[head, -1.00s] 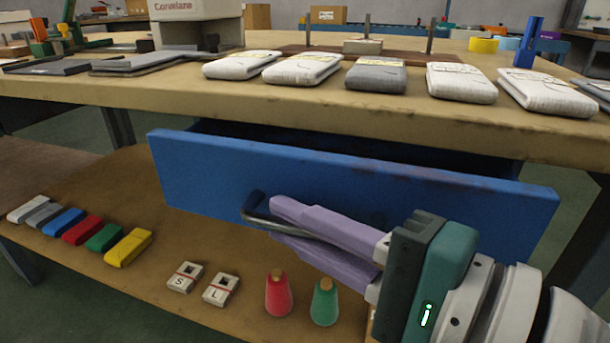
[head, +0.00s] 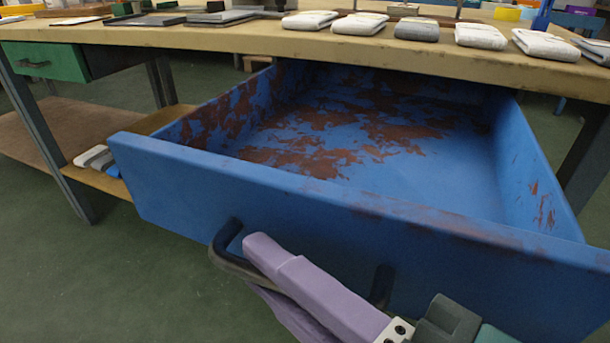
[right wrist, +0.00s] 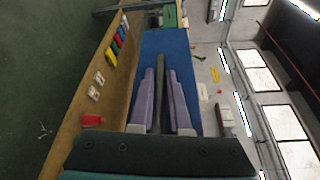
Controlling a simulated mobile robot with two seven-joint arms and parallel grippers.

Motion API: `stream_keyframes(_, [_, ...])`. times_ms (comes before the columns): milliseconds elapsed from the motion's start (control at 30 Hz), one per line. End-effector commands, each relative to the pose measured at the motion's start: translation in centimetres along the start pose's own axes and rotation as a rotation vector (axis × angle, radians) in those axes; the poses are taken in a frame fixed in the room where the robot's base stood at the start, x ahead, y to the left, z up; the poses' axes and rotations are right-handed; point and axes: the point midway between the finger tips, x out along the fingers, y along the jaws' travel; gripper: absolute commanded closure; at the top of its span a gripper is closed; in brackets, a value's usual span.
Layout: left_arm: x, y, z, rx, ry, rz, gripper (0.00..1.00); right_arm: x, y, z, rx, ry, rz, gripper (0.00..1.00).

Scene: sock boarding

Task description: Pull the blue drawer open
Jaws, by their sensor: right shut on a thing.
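The blue drawer (head: 330,220) stands pulled well out from under the workbench in the head view. Its inside is empty, with worn brown patches on the floor and walls. A dark bar handle (head: 226,246) runs across its front panel. My right gripper (head: 262,262), with purple fingers, is shut on the handle near its left end. In the right wrist view the two purple fingers (right wrist: 161,95) lie on either side of the dark handle bar, with the blue drawer front (right wrist: 178,45) behind. My left gripper is not in view.
The workbench top (head: 230,38) carries several folded white and grey bundles (head: 360,23) above the drawer. A closed green drawer (head: 45,62) sits at the left. Bench legs stand at both sides. Green floor (head: 60,270) is clear at the front left.

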Motion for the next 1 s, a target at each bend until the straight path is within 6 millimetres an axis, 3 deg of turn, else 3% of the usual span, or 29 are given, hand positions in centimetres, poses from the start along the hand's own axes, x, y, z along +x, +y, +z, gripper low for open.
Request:
stream_keyframes(300, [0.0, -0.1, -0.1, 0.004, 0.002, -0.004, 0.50, 0.0, -0.1, 0.1, -0.001, -0.001, -0.001, 1.00])
stream_keyframes(333, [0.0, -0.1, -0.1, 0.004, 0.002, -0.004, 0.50, 0.0, -0.1, 0.0, -0.001, -0.001, -0.001, 0.82])
stream_keyframes(567, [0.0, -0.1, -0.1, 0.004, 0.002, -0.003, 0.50, 0.0, 0.0, 0.0, -0.001, -0.001, 0.000, 0.56])
stream_keyframes(867, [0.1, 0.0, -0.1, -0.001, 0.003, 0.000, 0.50, -0.2, 0.1, 0.0, -0.001, 0.000, 0.001, 0.55])
stream_keyframes(1000, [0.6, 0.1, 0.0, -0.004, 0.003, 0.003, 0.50, -1.7, 0.3, -0.1, -0.003, 0.000, 0.003, 0.55])
